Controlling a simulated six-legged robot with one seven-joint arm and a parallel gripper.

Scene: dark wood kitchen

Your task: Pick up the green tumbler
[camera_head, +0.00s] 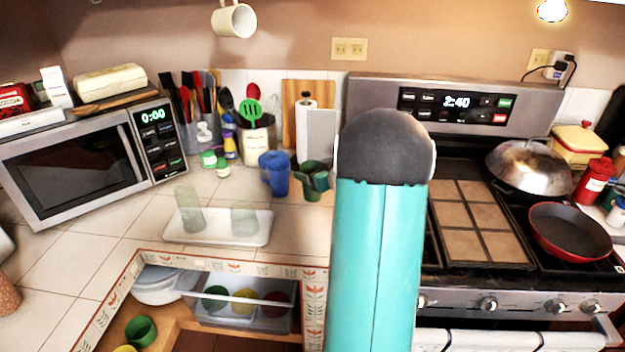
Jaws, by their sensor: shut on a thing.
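A green tumbler (312,194) is at the counter's right part, just left of my teal arm. My gripper (315,176) shows only in part at the tumbler's upper part, shut on it. My arm hides the rest of the gripper. I cannot tell whether the tumbler's base touches the counter. A blue cup (275,178) stands close to its left.
A white tray (217,238) holds two pale clear glasses. A utensil crock (258,142) and a paper towel roll (307,120) stand behind. The microwave (75,160) is at left, the stove (480,270) at right. An open drawer (240,300) below holds coloured cups.

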